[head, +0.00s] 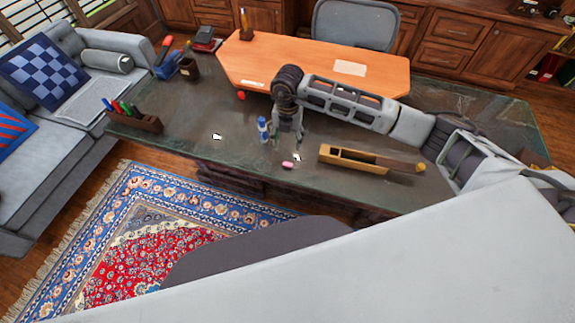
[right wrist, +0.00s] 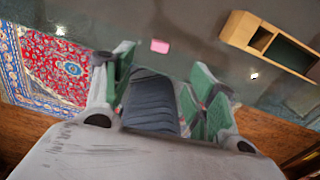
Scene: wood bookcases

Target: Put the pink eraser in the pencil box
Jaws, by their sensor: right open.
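The pink eraser (head: 288,164) lies on the dark desk top (head: 200,155), near its front edge; it also shows in the right wrist view (right wrist: 160,46). The wooden pencil box (head: 350,164) lies on the desk to the right of the eraser, its compartments open at the top; part of it shows in the right wrist view (right wrist: 237,30). My right gripper (head: 286,141) points down above the desk, just behind the eraser in the head view. Its fingers (right wrist: 164,72) are apart with nothing between them, and the eraser lies beyond their tips. My left gripper is out of view.
A small blue-and-white bottle (head: 263,129) stands just left of my right gripper. Small white pieces (head: 217,136) lie on the desk. A pen holder (head: 140,121) is at the desk's left end. The desk left of the bottle is mostly clear.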

